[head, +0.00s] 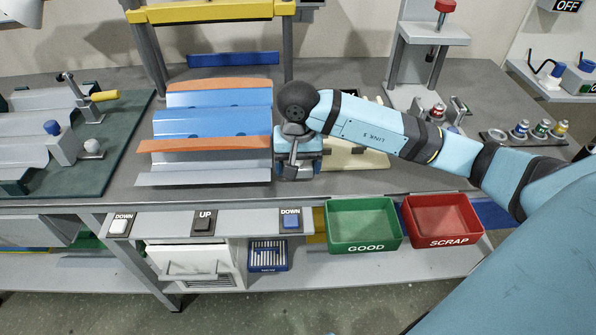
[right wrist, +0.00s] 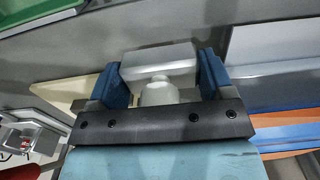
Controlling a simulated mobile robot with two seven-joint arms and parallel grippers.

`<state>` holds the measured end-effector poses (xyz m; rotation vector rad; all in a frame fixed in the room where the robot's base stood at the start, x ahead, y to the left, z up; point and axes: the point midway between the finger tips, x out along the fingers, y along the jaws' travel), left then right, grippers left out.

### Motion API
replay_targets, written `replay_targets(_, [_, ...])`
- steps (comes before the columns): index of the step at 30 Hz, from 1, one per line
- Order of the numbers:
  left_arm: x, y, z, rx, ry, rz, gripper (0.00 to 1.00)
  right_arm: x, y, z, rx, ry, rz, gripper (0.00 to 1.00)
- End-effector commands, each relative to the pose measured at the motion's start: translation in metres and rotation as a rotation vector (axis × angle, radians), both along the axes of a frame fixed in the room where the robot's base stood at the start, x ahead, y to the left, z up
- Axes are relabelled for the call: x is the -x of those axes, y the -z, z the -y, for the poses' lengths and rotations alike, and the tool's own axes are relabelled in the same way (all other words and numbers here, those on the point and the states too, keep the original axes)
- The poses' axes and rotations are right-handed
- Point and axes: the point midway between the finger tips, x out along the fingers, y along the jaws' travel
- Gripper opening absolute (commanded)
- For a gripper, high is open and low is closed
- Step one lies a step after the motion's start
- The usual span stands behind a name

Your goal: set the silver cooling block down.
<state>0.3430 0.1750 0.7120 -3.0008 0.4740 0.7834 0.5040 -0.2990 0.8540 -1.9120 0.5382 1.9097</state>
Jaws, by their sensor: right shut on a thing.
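The silver cooling block (right wrist: 160,64), a pale flat plate with a round stem, sits between the two blue fingers of my right gripper (right wrist: 163,72) in the right wrist view. The fingers are shut on it. In the head view my right gripper (head: 298,158) points down over the grey bench's front part, just right of the corrugated sheet. The block is mostly hidden there by the gripper and wrist. I cannot tell whether the block touches the bench. My left gripper is not in view.
The blue corrugated sheet (head: 215,122) with orange strips (head: 200,145) lies close left of my right gripper. A cream piece (head: 355,155) lies behind my forearm. Green GOOD (head: 362,236) and red SCRAP (head: 445,236) bins stand below the bench front. A press (head: 430,45) stands at the back right.

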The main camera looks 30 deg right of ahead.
Motion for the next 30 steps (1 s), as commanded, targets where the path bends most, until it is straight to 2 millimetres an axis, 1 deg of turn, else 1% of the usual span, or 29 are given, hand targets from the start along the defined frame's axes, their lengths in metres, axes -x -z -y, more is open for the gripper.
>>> replay_targets(1, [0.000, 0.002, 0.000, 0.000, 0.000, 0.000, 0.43, 0.001, 0.011, 0.000, -0.001, 0.001, -0.003, 0.43])
replay_targets(4, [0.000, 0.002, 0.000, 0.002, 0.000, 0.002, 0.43, 0.000, 0.021, 0.000, 0.000, 0.000, -0.001, 0.43])
replay_targets(11, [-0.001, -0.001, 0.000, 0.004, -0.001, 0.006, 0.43, 0.000, 0.021, 0.000, 0.001, 0.000, 0.001, 0.43])
replay_targets(15, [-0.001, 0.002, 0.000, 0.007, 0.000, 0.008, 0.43, 0.000, 0.026, 0.000, 0.001, 0.000, 0.002, 0.43])
replay_targets(16, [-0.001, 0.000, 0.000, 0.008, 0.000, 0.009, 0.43, 0.000, 0.025, 0.000, 0.001, 0.000, 0.001, 0.79])
replay_targets(17, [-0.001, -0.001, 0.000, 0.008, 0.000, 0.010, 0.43, 0.000, 0.024, 0.000, 0.001, 0.000, 0.001, 0.85])
replay_targets(26, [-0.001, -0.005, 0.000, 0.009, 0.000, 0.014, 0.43, 0.000, 0.023, 0.000, 0.001, 0.000, -0.001, 0.85])
replay_targets(28, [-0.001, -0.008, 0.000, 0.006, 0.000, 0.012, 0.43, 0.000, 0.018, 0.000, 0.000, 0.000, -0.001, 0.85])
replay_targets(30, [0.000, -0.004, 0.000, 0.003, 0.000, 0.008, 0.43, -0.001, 0.010, 0.001, 0.002, 0.000, 0.003, 0.85])
